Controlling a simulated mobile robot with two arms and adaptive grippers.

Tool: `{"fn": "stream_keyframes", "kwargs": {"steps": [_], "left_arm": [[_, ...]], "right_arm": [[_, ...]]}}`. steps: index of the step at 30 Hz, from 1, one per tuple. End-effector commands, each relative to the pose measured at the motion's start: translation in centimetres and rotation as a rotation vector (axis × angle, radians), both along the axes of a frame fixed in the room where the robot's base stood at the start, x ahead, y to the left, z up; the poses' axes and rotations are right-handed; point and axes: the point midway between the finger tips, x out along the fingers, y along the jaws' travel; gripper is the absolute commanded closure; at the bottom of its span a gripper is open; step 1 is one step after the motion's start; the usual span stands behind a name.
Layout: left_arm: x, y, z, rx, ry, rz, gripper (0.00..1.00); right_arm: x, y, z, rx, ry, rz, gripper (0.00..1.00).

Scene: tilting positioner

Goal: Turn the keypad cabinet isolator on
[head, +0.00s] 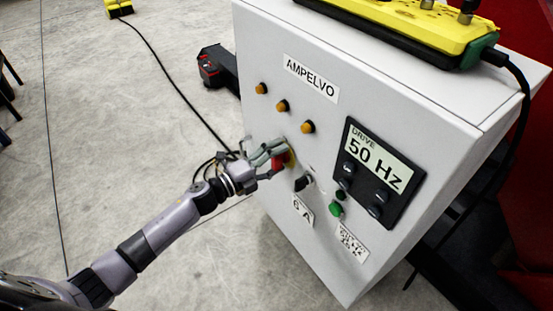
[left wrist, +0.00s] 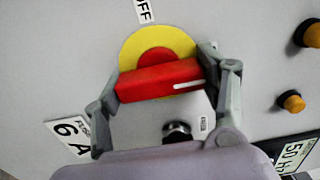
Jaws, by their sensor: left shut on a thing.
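The isolator's red handle (head: 279,162) is on the front face of the pale cabinet (head: 262,45), over a round yellow plate (head: 291,158). In the left wrist view the red handle (left wrist: 158,80) is a bar lying nearly level, slightly higher at its right end, with a white mark near that end. The yellow plate (left wrist: 160,42) shows behind it, with an OFF label (left wrist: 145,10) above. My left gripper (head: 276,157) is shut on the handle, one finger at each end in the left wrist view (left wrist: 164,80). My right gripper is not in view.
Orange buttons (head: 282,106) sit above the handle. A black knob (head: 302,182), a green button (head: 336,209) and a dark 50 Hz drive panel (head: 377,165) are close by. A yellow box (head: 400,25) lies on top of the cabinet. A cable crosses the floor behind my left arm.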

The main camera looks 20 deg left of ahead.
Motion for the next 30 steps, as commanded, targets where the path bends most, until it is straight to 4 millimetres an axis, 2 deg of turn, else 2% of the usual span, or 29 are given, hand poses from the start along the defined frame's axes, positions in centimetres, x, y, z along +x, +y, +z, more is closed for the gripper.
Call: {"fn": "stream_keyframes", "kwargs": {"steps": [12, 13, 22, 30], "left_arm": [[-0.06, -0.05, -0.12, 0.011, -0.006, -0.002, 0.62], [-0.06, -0.05, -0.12, 0.011, -0.006, -0.002, 0.33], [-0.03, -0.02, -0.07, 0.009, -0.005, -0.001, 0.13], [-0.02, 0.0, -0.03, 0.008, -0.005, 0.0, 0.13]], "right_arm": [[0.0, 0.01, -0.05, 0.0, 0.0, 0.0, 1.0], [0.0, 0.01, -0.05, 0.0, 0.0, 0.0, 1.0], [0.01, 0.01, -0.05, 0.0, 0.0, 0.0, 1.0], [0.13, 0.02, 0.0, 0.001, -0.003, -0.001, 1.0]]}}
